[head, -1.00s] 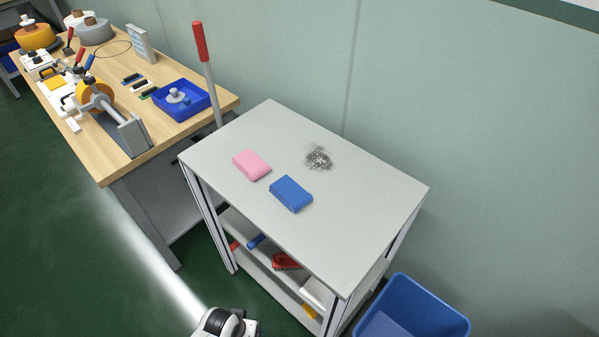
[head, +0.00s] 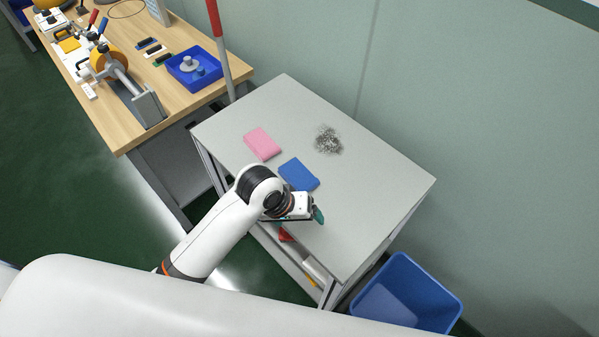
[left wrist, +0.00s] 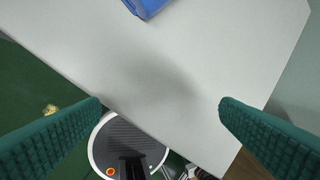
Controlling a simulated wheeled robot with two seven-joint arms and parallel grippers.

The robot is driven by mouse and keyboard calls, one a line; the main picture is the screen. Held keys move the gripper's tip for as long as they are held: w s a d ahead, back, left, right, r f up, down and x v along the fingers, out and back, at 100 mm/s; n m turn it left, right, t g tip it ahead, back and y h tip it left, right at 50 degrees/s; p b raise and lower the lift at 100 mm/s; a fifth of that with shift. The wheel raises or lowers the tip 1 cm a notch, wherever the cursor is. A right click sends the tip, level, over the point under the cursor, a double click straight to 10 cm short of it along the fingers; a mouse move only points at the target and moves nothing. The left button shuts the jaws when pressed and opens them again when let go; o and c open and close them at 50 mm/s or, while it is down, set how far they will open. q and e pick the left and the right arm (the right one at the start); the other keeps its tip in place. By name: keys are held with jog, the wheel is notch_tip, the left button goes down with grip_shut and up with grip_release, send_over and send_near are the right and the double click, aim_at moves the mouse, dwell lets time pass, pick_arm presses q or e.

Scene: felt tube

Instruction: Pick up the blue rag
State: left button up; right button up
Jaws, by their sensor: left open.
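The blue rag (head: 299,174) lies folded on the grey top of the cart (head: 375,195), near its front edge. It also shows cut off at the top edge of the left wrist view (left wrist: 148,5). My left gripper (head: 318,215) is over the front part of the cart top, in front of the rag and apart from it. In the left wrist view its two green fingers (left wrist: 160,102) are wide apart with nothing between them. My right gripper does not show.
A pink rag (head: 262,143) lies left of the blue one, and a heap of metal shavings (head: 328,140) lies behind. A blue bin (head: 406,292) stands right of the cart. A wooden workbench (head: 130,133) with a blue tray (head: 195,70) is at left.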

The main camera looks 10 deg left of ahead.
pick_arm(q)
jog(key=w+r+n, duration=0.1)
jog(key=w, duration=0.1)
jog(key=w+d+r+n+g+y, duration=0.1)
jog(key=w+r, duration=0.1)
jog(key=w, duration=0.1)
jog(key=w+r+n, duration=0.1)
jog(key=w, duration=0.1)
jog(key=shift+w+d+r+n, duration=0.15)
jog(key=shift+w+d+n, duration=0.1)
jog(key=shift+w+n, duration=0.05)
jog(key=w+a+r+n+g+y, duration=0.1)
jog(key=w+a+r+n+y, duration=0.25)
jog(key=w+r+n, duration=0.2)
jog(key=p, duration=0.2)
send_over(298, 173)
jog(key=shift+m+h, duration=0.25)
jog(key=shift+h, duration=0.2)
notch_tip(298, 173, down, 7)
jog(key=shift+d+r, duration=0.15)
jog(key=shift+r, duration=0.05)
notch_tip(298, 173, down, 4)
jog(key=shift+f+p, duration=0.15)
jog(key=shift+p, duration=0.5)
jog(key=shift+f, duration=0.5)
jog(key=c, duration=1.1)
jog(key=shift+o, duration=0.2)
notch_tip(298, 173, up, 10)
jog(key=b, duration=0.1)
